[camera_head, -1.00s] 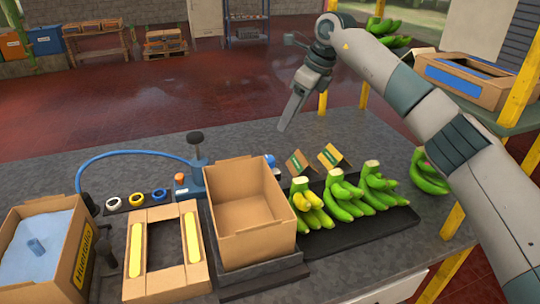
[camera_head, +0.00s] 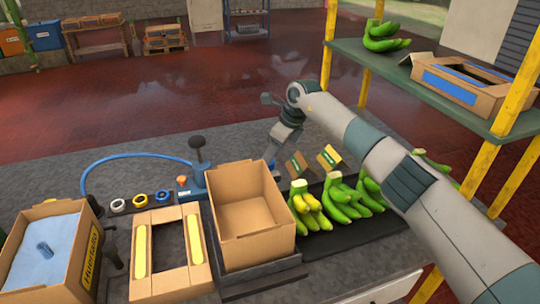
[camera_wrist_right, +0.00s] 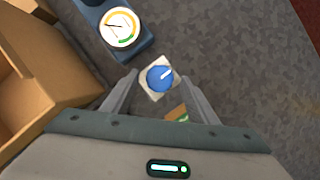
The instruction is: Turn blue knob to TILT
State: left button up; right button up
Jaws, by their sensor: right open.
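The blue knob (camera_wrist_right: 160,77) shows in the right wrist view as a round blue disc on a whitish square plate. Its white pointer mark points to the upper right. No TILT label is readable. My right gripper (camera_wrist_right: 158,78) is open, with one finger on each side of the knob's plate; I cannot tell whether they touch it. In the head view my right gripper (camera_head: 270,157) is lowered behind the cardboard box and hides the knob. My left gripper is not in view.
An open cardboard box (camera_head: 248,251) stands just in front of the right gripper. A blue device with a dial (camera_wrist_right: 121,27) is beside the knob. Small cards (camera_head: 330,157) and green bananas (camera_head: 340,203) lie to the right. Shelf posts (camera_head: 510,180) stand at right.

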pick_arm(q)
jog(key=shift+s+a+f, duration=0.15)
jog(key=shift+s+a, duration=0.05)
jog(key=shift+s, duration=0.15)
pick_arm(e)
jog(key=shift+w+a+f, duration=0.1)
jog(key=shift+a+f, duration=0.1)
jog(key=shift+f, duration=0.3)
jog(key=c, duration=1)
jog(key=shift+c, duration=0.2)
